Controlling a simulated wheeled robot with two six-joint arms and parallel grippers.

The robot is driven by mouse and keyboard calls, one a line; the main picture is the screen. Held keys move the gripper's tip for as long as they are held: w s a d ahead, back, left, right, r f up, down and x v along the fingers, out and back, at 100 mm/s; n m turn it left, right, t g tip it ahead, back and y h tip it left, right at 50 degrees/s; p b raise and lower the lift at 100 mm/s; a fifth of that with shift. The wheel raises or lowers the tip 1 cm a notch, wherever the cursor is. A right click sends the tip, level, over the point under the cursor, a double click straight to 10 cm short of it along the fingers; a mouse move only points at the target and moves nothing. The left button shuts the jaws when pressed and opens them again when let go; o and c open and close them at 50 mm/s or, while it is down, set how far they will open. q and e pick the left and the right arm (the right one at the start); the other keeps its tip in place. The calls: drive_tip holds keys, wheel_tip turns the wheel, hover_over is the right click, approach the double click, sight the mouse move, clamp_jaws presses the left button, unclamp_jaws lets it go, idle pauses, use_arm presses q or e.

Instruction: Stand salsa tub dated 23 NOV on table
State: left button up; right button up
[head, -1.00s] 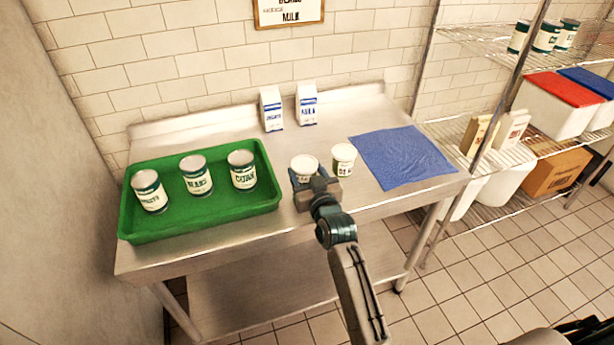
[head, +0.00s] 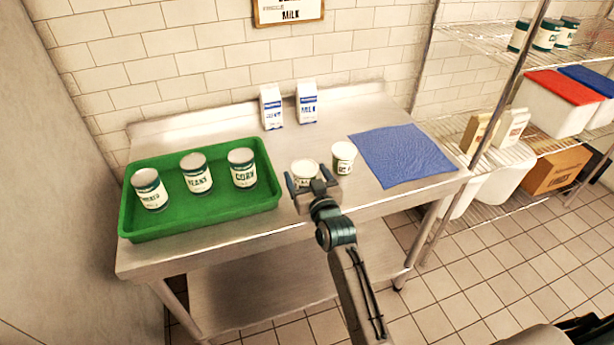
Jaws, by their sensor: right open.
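Two small white tubs with pale lids stand on the steel table (head: 330,120). The left tub (head: 304,168) stands upright between the fingers of my right gripper (head: 312,184), which is open around its near side. The gripper hides much of that tub's label. The right tub (head: 343,157) stands upright just to the right of the gripper, its label partly showing but too small to read. I cannot tell which tub bears 23 NOV. My left gripper is not in view.
A green tray (head: 250,207) with three labelled cans is at the left. Two milk cartons (head: 307,103) stand at the back. A blue cloth (head: 402,155) lies at the right. Bare table lies between the tubs and cartons. A wire shelf (head: 500,150) stands at the right.

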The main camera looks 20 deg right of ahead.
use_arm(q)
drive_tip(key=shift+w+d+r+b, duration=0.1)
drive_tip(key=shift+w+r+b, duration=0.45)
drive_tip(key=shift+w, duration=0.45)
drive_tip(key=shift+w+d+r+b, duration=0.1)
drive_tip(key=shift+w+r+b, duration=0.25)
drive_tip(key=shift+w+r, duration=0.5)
use_arm(e)
drive_tip(key=s, duration=1.2)
drive_tip(key=shift+d, duration=0.15)
